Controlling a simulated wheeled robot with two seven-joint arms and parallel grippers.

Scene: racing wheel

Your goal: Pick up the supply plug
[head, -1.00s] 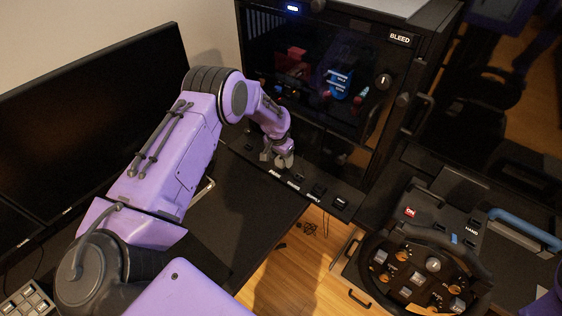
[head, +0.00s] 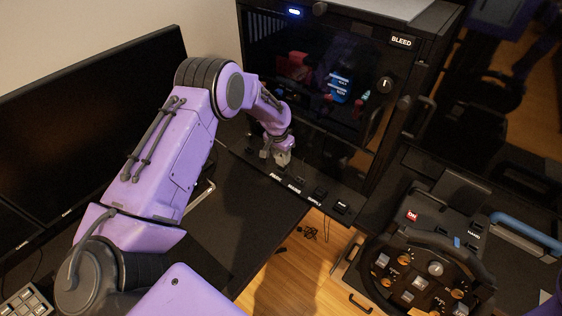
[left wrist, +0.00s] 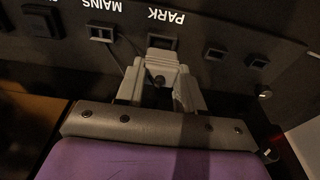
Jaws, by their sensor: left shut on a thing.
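My left gripper (head: 275,156) reaches down to the labelled socket strip (head: 328,200) in front of the black cabinet. In the left wrist view my left gripper (left wrist: 161,72) is shut on a small grey piece (left wrist: 163,57), which I take to be the supply plug, right by the socket marked PARK (left wrist: 162,41). Its fingers hide much of the piece, and I cannot tell whether it is still seated in the socket. The MAINS socket (left wrist: 102,34) is beside it. My right gripper is out of view.
The black cabinet (head: 401,75) marked BLEED rises behind the strip. A dark monitor (head: 95,110) stands left of my arm. A racing wheel (head: 425,270) sits at the lower right. Dark cable (head: 309,233) lies on the wooden floor below the strip.

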